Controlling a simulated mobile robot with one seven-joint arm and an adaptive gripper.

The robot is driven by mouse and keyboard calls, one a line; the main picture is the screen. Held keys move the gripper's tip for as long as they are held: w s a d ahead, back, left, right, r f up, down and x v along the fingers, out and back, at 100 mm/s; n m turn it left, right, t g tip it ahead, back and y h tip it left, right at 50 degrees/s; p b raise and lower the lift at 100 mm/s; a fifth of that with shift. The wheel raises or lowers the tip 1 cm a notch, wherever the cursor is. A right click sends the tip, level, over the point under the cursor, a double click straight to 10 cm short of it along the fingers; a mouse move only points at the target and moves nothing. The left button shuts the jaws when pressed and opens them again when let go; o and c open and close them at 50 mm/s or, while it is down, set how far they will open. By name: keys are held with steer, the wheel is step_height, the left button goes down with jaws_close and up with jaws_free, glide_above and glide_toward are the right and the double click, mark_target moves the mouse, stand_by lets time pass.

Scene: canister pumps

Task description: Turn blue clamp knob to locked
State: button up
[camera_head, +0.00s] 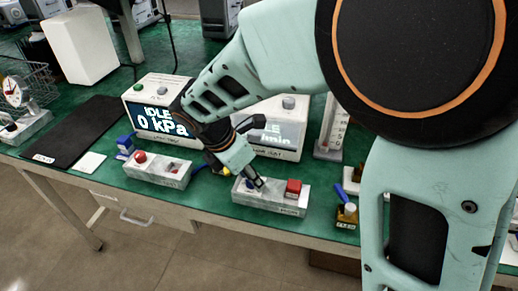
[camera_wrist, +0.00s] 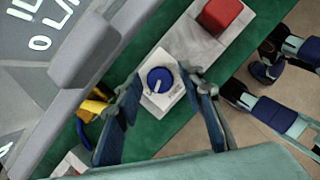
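The blue clamp knob (camera_wrist: 160,80) is round with a white pointer line and sits on a small white plate on a pale block (camera_wrist: 198,42). In the wrist view its line points down and slightly left. The block also shows in the head view (camera_head: 268,203); there the knob is mostly hidden by my gripper (camera_head: 256,183). In the wrist view my gripper (camera_wrist: 163,77) is open, its two fingers on either side of the knob with gaps showing. I cannot tell how high the fingertips are above it.
A red block (camera_head: 293,187) stands at the right end of the same fixture. A similar fixture with a red button (camera_head: 141,157) lies to the left. Displays reading IDLE (camera_head: 160,115) stand behind. A blue-handled brass part (camera_head: 347,213) is to the right, near the bench's front edge.

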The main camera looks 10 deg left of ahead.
jaws_close()
steer(key=shift+w+a+r+m+g+h+p, duration=0.1)
steer(key=shift+m+g+h+p, duration=0.05)
steer(key=shift+m+p, duration=0.45)
steer(key=shift+r+m+g+h+p, duration=0.1)
steer(key=shift+m+g+h+p, duration=0.05)
steer(key=shift+m+p, duration=0.4)
steer(key=shift+f+m+g+p, duration=0.15)
steer(key=shift+m+g+p, duration=0.3)
steer(key=shift+m, duration=0.7)
steer(key=shift+o, duration=1.2)
jaws_free()
steer(key=shift+a+r, duration=0.2)
steer(key=shift+r, duration=0.3)
steer(key=shift+s+a+r, duration=0.6)
steer(key=shift+a+r, duration=0.3)
steer(key=s+a, duration=0.5)
steer(key=a, duration=0.4)
steer(key=shift+a, duration=0.2)
